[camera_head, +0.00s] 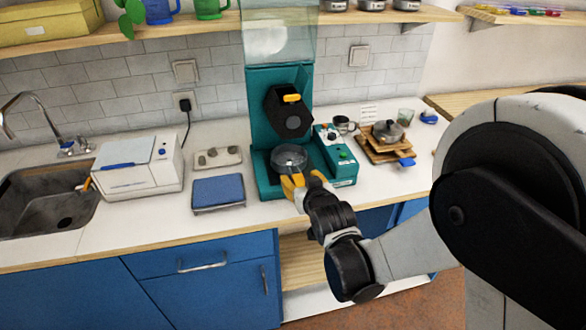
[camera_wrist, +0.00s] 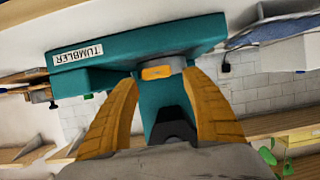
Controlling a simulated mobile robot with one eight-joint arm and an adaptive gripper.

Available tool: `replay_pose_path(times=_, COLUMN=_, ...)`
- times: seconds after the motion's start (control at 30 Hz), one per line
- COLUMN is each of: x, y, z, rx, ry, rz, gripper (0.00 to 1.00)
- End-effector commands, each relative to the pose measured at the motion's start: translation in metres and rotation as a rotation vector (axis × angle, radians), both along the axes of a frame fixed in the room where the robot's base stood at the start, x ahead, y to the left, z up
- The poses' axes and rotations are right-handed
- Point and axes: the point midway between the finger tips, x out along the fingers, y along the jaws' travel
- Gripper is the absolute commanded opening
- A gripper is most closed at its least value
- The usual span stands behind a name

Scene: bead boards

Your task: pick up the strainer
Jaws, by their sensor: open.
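The strainer (camera_head: 289,156) appears to be the round grey bowl resting on the base of the teal tumbler machine (camera_head: 264,190). In the wrist view, which looks inverted, a small orange handle end (camera_wrist: 157,72) on a grey rim shows between my fingertips. My gripper (camera_head: 293,183) is at the front of the bowl, its yellow fingers pointing at it. In the wrist view my gripper (camera_wrist: 160,84) is open, with one finger on each side of the handle. Whether either finger touches it I cannot tell. The bowl is mostly hidden in the wrist view.
The machine's dark head (camera_head: 289,112) overhangs the bowl. A blue-topped pad (camera_head: 218,192) and a white box (camera_head: 137,165) are to the left, before the sink (camera_head: 45,205). Wooden boards with a pot (camera_head: 387,132) are at right.

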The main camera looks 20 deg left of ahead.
Motion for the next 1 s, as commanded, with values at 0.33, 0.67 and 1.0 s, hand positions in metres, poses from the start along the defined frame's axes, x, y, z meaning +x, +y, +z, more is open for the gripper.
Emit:
replay_pose_path(times=0.33, x=0.035, y=0.022, z=-0.019, rx=0.0, ry=0.0, rz=0.0, gripper=0.56)
replay_pose_path(times=0.67, x=0.035, y=0.022, z=-0.018, rx=0.0, ry=0.0, rz=0.0, gripper=0.11)
replay_pose_path(times=1.0, x=0.035, y=0.022, z=-0.018, rx=0.0, ry=0.0, rz=0.0, gripper=0.0)
